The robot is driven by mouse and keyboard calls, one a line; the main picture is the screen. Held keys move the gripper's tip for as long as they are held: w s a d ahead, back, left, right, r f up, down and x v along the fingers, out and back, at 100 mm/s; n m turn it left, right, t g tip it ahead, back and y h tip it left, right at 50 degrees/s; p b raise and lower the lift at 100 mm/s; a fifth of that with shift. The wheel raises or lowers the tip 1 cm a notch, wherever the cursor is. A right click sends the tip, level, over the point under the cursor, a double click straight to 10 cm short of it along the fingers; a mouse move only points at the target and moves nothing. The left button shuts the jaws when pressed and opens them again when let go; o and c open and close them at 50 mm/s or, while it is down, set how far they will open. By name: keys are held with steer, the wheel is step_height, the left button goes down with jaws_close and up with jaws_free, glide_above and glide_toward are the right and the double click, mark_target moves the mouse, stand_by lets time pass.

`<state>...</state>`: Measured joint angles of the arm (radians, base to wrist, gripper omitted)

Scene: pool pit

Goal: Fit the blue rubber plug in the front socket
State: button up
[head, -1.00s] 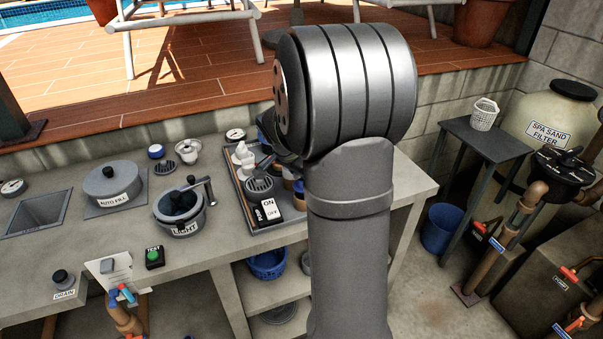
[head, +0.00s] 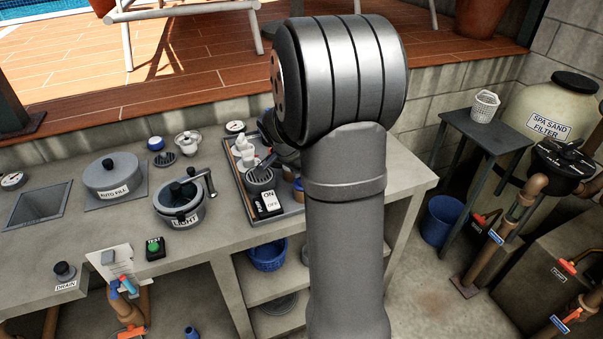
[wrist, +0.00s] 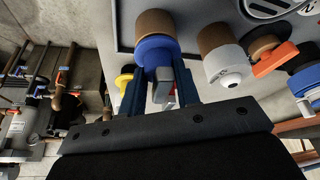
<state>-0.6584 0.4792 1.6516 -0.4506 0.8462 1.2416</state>
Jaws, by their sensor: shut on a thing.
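In the wrist view my gripper (wrist: 160,80) is shut, its two dark blue fingers on either side of a grey stem. The stem belongs to the blue plug (wrist: 153,47), a round blue body next to a brown cylinder (wrist: 155,23) at the grey tray (wrist: 125,22). I cannot tell whether the plug is still touching the tray. I cannot tell which fitting is the front socket.
A white piece (wrist: 228,68) on a brown base and an orange handle (wrist: 275,60) are close beside the gripper. The LIGHT pot (head: 180,203), the AUTO FILL lid (head: 112,173) and the green TEST button (head: 154,247) are on the counter. Bare counter lies right of the tray.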

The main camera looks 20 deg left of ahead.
steer(key=shift+f, duration=0.3)
stand_by(0.6)
steer(key=o, duration=1.2)
steer(key=shift+r, duration=0.15)
steer(key=shift+r, duration=2.4)
steer(key=shift+r, duration=2)
